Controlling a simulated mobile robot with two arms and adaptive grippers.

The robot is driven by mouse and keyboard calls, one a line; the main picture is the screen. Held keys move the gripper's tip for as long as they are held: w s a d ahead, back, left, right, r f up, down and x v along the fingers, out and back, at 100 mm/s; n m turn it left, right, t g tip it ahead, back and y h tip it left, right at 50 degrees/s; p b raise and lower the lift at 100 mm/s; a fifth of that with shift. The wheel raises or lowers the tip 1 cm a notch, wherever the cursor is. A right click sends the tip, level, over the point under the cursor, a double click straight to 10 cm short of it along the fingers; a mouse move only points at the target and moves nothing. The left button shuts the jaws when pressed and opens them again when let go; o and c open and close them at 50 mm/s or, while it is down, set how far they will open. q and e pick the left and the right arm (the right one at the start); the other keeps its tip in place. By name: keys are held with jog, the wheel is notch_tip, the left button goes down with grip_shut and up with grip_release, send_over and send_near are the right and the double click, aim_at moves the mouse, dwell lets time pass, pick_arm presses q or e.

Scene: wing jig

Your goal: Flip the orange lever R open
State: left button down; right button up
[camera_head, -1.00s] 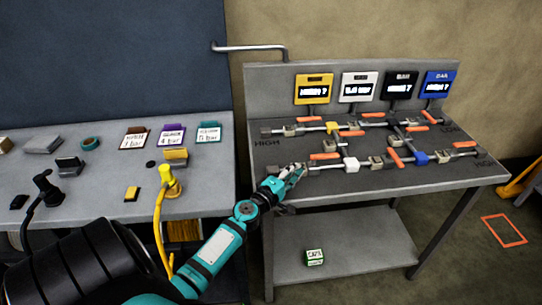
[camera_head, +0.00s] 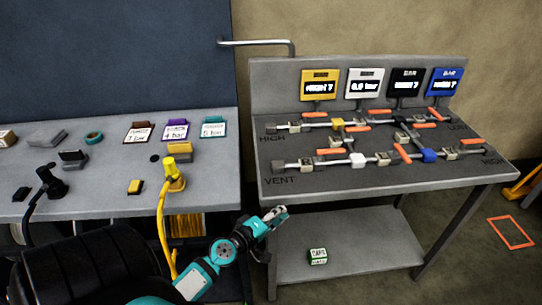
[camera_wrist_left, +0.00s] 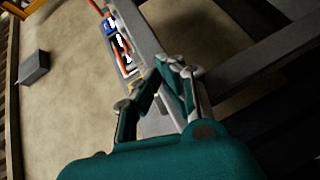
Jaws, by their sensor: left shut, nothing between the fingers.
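The orange lever (camera_head: 324,151) near the front left of the rig table sits at a valve block (camera_head: 307,164) that seems to carry the letter R. The lever lies along the pipe beside the VENT label. My left gripper (camera_head: 277,213) is shut and empty, in front of the table's left front edge and below its top, apart from the lever. Its fingers (camera_wrist_left: 172,78) also show in the left wrist view, with nothing between them. My right gripper is not in view.
Several other orange levers, such as one crossing the pipe (camera_head: 402,152), sit on the rig table (camera_head: 400,184). Four displays stand along its back; the white one (camera_head: 364,84) seems to read 0.0 bar.

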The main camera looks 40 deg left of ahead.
pick_arm(q)
jog(key=s+d+f+m+g, duration=0.1)
jog(key=s+f+m+g, duration=0.1)
jog(key=f, duration=0.8)
jog(key=shift+s, duration=0.75)
jog(key=shift+r, duration=0.1)
